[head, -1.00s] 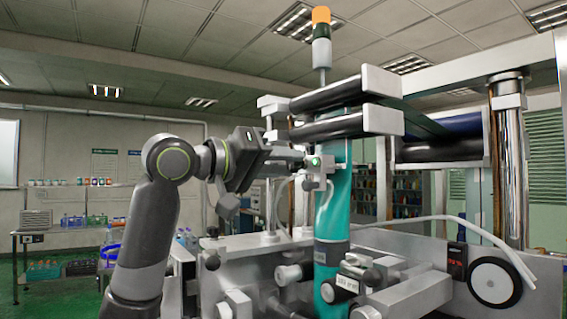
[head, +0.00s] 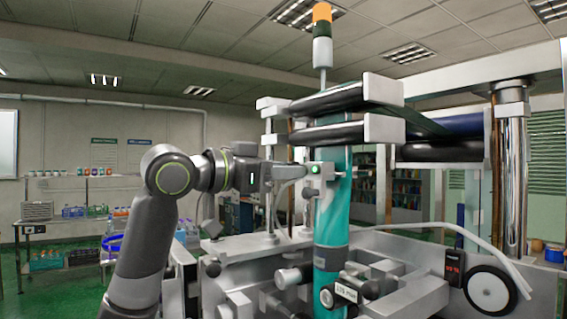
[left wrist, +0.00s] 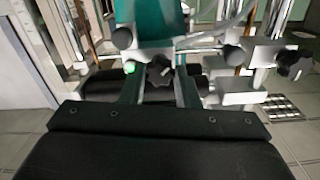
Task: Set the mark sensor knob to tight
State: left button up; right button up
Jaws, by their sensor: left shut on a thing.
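The mark sensor (head: 315,170) is a small grey block with a lit green lamp, beside the teal sleeve film (head: 334,200). Its black lobed knob (left wrist: 158,71) shows in the left wrist view, with the green lamp (left wrist: 129,67) just left of it. My left gripper (head: 299,171) reaches the sensor from the left. In the left wrist view its two fingers (left wrist: 158,86) stand either side of the knob and are shut on it. I cannot read any tight mark or the knob's setting. The fingers hide the knob in the head view. My right gripper is not in view.
A second black lobed knob (left wrist: 292,63) sits to the right in the wrist view. Black rollers (head: 340,98) hang above the sensor. A pale hose (head: 440,222) and a white-faced wheel (head: 490,287) are at the right. Metal blocks and rods crowd the space below.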

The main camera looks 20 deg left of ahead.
pick_arm(q)
jog(key=m+p, duration=0.6)
jog(key=m, duration=2)
jog(key=shift+f, duration=0.2)
jog(key=shift+m, duration=0.3)
jog(key=o, duration=1)
jog(key=shift+r, duration=0.1)
jog(key=shift+s, duration=0.1)
jog(key=b+v, duration=0.8)
jog(key=v, duration=0.9)
jog(key=shift+s+a+b, duration=0.1)
jog(key=shift+a+b, duration=0.05)
jog(key=shift+b, duration=0.15)
